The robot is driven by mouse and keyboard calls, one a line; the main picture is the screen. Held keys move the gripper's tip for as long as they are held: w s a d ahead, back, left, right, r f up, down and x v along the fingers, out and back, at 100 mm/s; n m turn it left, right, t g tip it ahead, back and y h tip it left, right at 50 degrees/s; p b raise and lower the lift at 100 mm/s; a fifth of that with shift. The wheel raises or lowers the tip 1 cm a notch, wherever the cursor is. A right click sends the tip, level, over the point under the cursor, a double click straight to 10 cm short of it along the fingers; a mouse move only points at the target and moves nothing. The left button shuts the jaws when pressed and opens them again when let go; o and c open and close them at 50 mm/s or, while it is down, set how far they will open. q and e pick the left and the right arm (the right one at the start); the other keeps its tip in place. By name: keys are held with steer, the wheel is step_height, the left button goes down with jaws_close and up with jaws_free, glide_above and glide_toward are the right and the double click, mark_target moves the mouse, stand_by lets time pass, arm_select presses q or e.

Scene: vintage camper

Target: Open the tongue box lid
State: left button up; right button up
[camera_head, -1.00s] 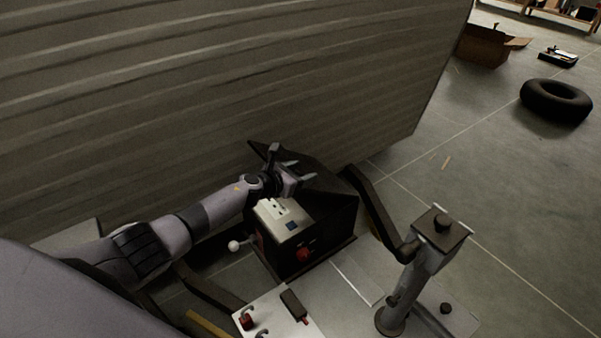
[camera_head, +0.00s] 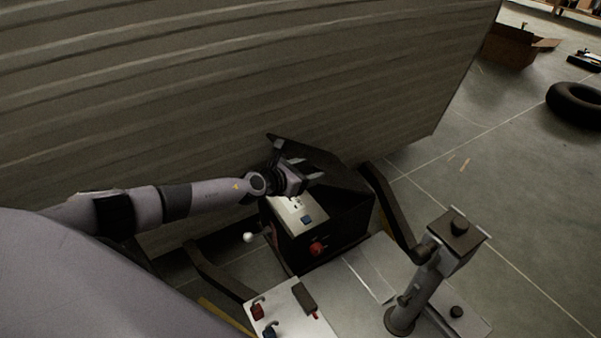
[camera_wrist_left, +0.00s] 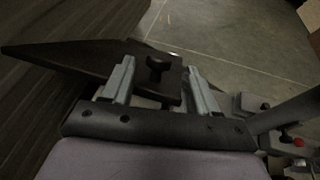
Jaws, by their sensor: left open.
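The tongue box (camera_head: 345,228) is a black box beside the ribbed camper wall. Its dark lid (camera_head: 345,182) stands tilted up, and a pale panel (camera_head: 283,212) with sockets and a red knob (camera_head: 317,247) shows below it. My left gripper (camera_head: 316,168) is open at the lid. In the left wrist view, the lid (camera_wrist_left: 70,55) runs in from the left, and a black knob (camera_wrist_left: 158,68) on it stands between the two spread fingers (camera_wrist_left: 160,82). I cannot tell whether the fingers touch the lid. My right gripper is out of view.
A jack post (camera_head: 430,270) stands to the right of the box. A pale plate (camera_head: 285,318) with red and blue fittings is in front. The camper wall (camera_head: 200,90) is close behind. A tire (camera_head: 577,103) and cardboard box (camera_head: 508,48) lie far right on open floor.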

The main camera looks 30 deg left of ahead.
arm_select(q)
steer(key=shift+s+a+r, duration=0.15)
steer(key=shift+s+r, duration=0.2)
steer(key=shift+s, duration=0.15)
steer(key=shift+s+a+r, duration=0.1)
steer(key=shift+s+a, duration=0.05)
steer(key=shift+s, duration=0.5)
